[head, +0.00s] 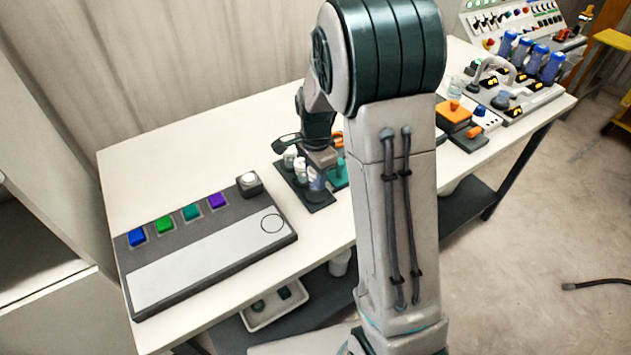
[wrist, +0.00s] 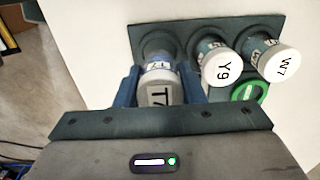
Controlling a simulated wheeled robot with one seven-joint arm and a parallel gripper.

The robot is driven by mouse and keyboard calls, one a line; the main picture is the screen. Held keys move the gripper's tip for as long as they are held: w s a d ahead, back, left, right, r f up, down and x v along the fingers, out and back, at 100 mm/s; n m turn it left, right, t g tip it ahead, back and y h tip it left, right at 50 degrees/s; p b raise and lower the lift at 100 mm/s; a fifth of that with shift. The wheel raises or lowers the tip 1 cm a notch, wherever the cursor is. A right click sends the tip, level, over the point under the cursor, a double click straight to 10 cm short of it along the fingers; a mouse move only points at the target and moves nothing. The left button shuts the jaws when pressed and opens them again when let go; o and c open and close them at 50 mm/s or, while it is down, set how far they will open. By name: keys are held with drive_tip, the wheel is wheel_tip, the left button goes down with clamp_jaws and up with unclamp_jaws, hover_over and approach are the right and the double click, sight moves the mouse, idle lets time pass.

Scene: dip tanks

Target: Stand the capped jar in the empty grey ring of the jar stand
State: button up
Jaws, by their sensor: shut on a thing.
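A jar with a grey cap marked T7 (wrist: 160,93) is between the blue fingers of my gripper (wrist: 161,86) in the wrist view. My gripper (head: 317,178) is shut on it, over the near end of the dark jar stand (head: 318,206) in the head view. In the wrist view the stand (wrist: 215,24) has a dark ring just behind the held jar. I cannot tell whether the jar's base is in that ring. Two white-capped jars, Y9 (wrist: 222,69) and W7 (wrist: 281,62), stand upright in other rings.
A green round thing (wrist: 249,92) is close to my right finger. In the head view a grey panel (head: 190,260) with coloured blocks lies to the left. An orange-topped device (head: 454,111) and blue bottles (head: 537,57) are to the right.

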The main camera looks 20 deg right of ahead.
drive_tip(key=shift+f, duration=1.65)
drive_tip(key=shift+f, duration=0.2)
drive_tip(key=o, duration=0.7)
